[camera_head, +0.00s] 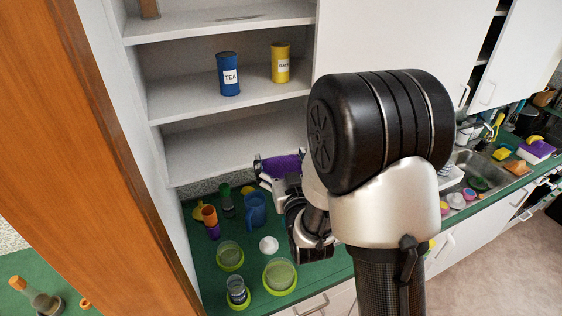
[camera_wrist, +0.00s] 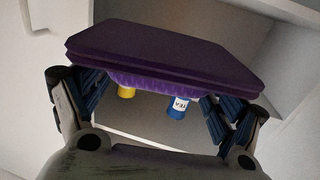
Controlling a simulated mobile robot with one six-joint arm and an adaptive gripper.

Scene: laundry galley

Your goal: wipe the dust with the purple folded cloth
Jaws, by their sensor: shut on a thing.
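The purple folded cloth (camera_wrist: 160,58) is between the fingers of my gripper (camera_wrist: 155,92), which is shut on it, in the wrist view. The cloth looks flat and layered. In the head view the cloth (camera_head: 283,166) shows partly behind my gripper (camera_head: 272,180), in front of the opening below the lower shelf boards. A thin brownish-grey smear (camera_head: 238,18), which looks like dust, lies on the upper shelf. My arm hides part of the counter and cupboard front.
A blue TEA tin (camera_head: 229,75) and a yellow tin (camera_head: 281,63) stand on the middle shelf. The green counter (camera_head: 212,286) holds cups, a blue jug (camera_head: 255,210) and bowls (camera_head: 280,275). A sink (camera_head: 485,168) is at right. The lowest shelf (camera_head: 235,150) looks bare.

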